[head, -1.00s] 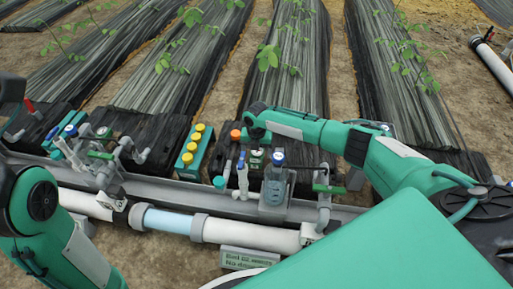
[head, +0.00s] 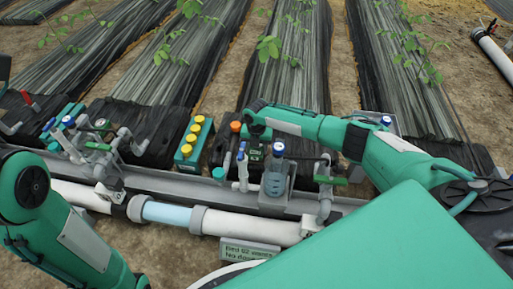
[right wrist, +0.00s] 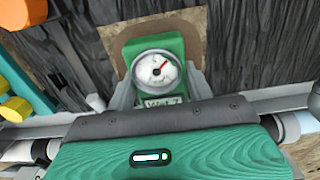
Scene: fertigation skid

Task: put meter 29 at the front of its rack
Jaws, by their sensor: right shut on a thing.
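A green meter (right wrist: 160,75) with a round white dial and a red needle faces the camera in the right wrist view. The small label below its dial is too blurred to read with certainty. In the head view a small green unit (head: 256,152) shows under the end of my right arm, between two blue-capped parts. My right gripper (head: 254,135) reaches down there and is shut on the green meter; its fingertips are largely hidden. Which unit is meter 29, and where its rack's front lies, I cannot tell. My left gripper is out of view.
A blue-capped grey part (head: 276,178) stands close to the right. A teal block with yellow caps (head: 193,143) stands to the left. Covered crop beds (head: 290,60) stretch behind.

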